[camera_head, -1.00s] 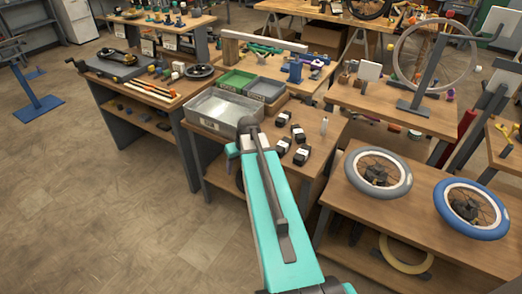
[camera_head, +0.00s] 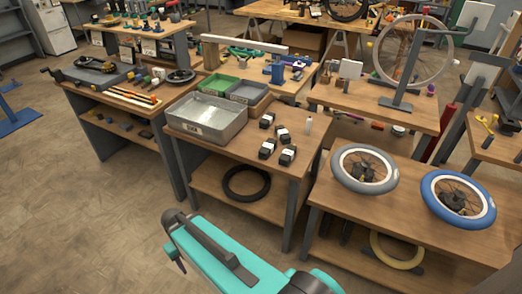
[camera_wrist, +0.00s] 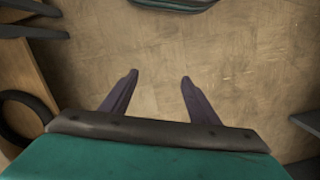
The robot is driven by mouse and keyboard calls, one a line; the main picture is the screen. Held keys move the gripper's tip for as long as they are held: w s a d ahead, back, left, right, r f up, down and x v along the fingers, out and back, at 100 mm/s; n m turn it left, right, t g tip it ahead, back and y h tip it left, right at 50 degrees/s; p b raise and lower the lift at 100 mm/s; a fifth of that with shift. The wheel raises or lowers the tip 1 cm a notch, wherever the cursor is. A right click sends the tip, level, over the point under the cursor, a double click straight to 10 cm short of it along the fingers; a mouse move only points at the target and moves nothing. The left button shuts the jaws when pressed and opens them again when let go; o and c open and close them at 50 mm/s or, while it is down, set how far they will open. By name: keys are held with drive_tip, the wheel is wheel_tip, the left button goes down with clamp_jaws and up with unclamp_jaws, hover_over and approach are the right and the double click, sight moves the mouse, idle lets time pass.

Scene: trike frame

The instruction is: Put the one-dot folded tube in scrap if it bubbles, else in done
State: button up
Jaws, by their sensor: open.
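Several dark folded tubes with pale bands lie on the middle bench: one at back left (camera_head: 267,120), one at back right (camera_head: 283,133), one at front left (camera_head: 267,149) and one at front right (camera_head: 288,155). Their dots are too small to read. A metal basin (camera_head: 240,122) with a small front label stands left of them. A green tray (camera_head: 222,88) and a grey tray (camera_head: 250,92) sit behind it. My gripper (camera_wrist: 159,82) is open and empty above bare floor in the wrist view. No tube shows there.
A small clear bottle (camera_head: 308,125) stands right of the tubes. A black tyre (camera_head: 246,182) lies on the shelf below. The right bench holds a grey-tyred wheel (camera_head: 365,169) and a blue-tyred wheel (camera_head: 458,198). Open floor (camera_head: 90,215) lies at the front left.

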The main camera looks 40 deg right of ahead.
drive_tip(key=s+a+f+g+b, duration=0.1)
drive_tip(key=s+f+g+b, duration=0.3)
drive_tip(key=s+f, duration=1.5)
drive_tip(key=shift+s+a+b, duration=0.15)
drive_tip(key=shift+s+b, duration=0.2)
drive_tip(key=shift+b, duration=0.8)
drive_tip(key=c, duration=0.6)
drive_tip(key=shift+a, duration=0.1)
